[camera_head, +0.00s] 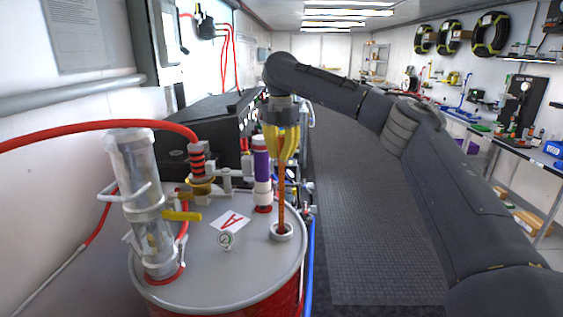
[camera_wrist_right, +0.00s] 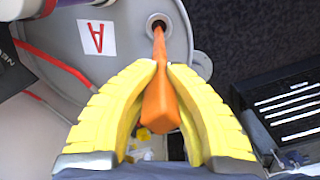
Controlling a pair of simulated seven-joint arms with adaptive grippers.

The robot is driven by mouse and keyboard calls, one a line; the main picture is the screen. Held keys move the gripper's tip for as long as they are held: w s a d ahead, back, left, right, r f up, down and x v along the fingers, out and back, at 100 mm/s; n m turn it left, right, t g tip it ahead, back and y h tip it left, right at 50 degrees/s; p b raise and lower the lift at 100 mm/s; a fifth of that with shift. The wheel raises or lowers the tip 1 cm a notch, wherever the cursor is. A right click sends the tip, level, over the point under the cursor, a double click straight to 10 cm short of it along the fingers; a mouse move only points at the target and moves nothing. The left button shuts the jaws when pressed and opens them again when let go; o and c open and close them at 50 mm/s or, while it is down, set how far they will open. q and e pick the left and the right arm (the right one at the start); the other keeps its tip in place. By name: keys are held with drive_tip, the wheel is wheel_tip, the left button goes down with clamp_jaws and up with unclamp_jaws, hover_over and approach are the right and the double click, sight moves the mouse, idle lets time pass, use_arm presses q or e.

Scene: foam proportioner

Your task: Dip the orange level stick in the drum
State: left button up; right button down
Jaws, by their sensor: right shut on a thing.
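The orange level stick (camera_head: 282,200) hangs upright over the drum's top, with its lower end inside the round opening (camera_head: 282,232) near the lid's right edge. My right gripper (camera_head: 281,150) is above the drum with its yellow fingers shut on the upper part of the stick. In the right wrist view, the gripper (camera_wrist_right: 160,85) clasps the stick (camera_wrist_right: 159,102), and its far end enters the hole (camera_wrist_right: 158,22). How deep the stick reaches is hidden. The drum (camera_head: 215,275) is red with a grey lid. My left gripper is not in view.
A clear cylinder pump (camera_head: 142,200), a red hose (camera_head: 90,130), a yellow-handled valve (camera_head: 181,215) and a purple and white fitting (camera_head: 262,175) stand on the lid left of the stick. A card marked A (camera_head: 231,220) lies there too. Open floor (camera_head: 375,230) is to the right.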

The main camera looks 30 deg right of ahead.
sight(282, 136)
drive_tip(key=shift+r, duration=4)
